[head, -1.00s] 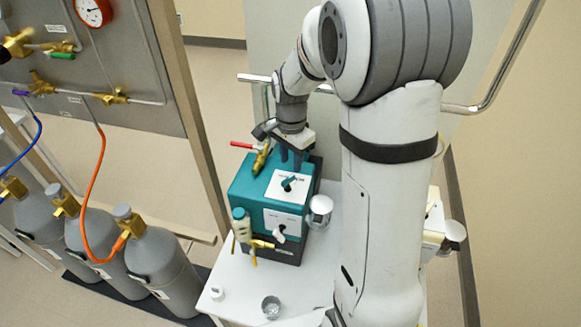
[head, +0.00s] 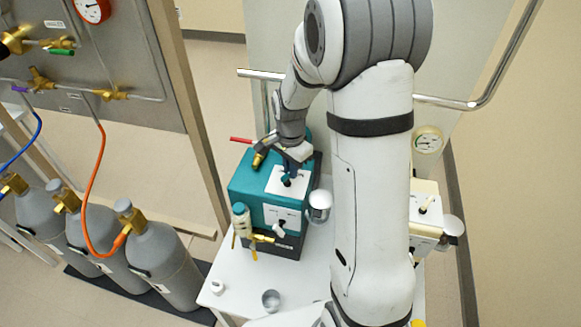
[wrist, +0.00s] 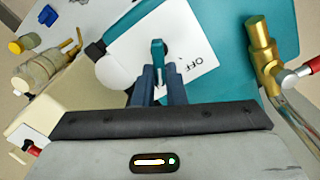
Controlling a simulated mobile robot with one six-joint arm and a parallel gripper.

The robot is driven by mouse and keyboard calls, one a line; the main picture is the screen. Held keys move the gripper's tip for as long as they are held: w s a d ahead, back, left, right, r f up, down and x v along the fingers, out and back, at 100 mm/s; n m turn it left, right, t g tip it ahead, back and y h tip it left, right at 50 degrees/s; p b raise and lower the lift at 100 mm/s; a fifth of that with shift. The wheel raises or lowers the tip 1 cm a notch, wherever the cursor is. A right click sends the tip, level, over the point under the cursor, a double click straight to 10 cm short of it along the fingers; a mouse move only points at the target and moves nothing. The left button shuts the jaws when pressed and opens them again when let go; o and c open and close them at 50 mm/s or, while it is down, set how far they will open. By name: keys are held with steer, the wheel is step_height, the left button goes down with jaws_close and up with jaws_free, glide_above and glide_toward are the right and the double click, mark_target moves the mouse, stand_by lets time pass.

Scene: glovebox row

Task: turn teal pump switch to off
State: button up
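The teal pump (head: 247,187) stands on the white table in the head view; its teal top (wrist: 228,38) fills part of the wrist view. A white plate on top (wrist: 128,38) carries the teal pump switch (wrist: 157,52), a small lever pointing away from my gripper in the wrist view. The word OFF is printed to the right of the lever. My gripper (wrist: 158,76) is down at the plate, its dark blue fingers close together on either side of the lever, seemingly shut on it. In the head view my gripper (head: 289,175) partly hides the switch.
A brass valve with a red handle (wrist: 263,55) is close to the right of my gripper in the wrist view. A second switch (head: 281,226) is on the pump's front. Glass jars (head: 319,203) and small containers (head: 271,300) stand nearby. Grey gas cylinders (head: 163,255) are at left.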

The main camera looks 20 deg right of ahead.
jaws_close()
steer(key=shift+n, duration=0.3)
steer(key=shift+w+a+n+b, duration=0.15)
steer(key=shift+n+b, duration=0.55)
steer(key=shift+n, duration=0.4)
steer(key=shift+w+a+n+b, duration=0.1)
steer(key=shift+n+b, duration=0.4)
steer(key=shift+n, duration=1.1)
steer(key=o, duration=0.6)
jaws_free()
steer(key=shift+c, duration=0.2)
steer(key=shift+r, duration=0.1)
step_height(320, 180, up, 8)
steer(key=shift+f+b, duration=0.2)
steer(key=shift+b, duration=0.15)
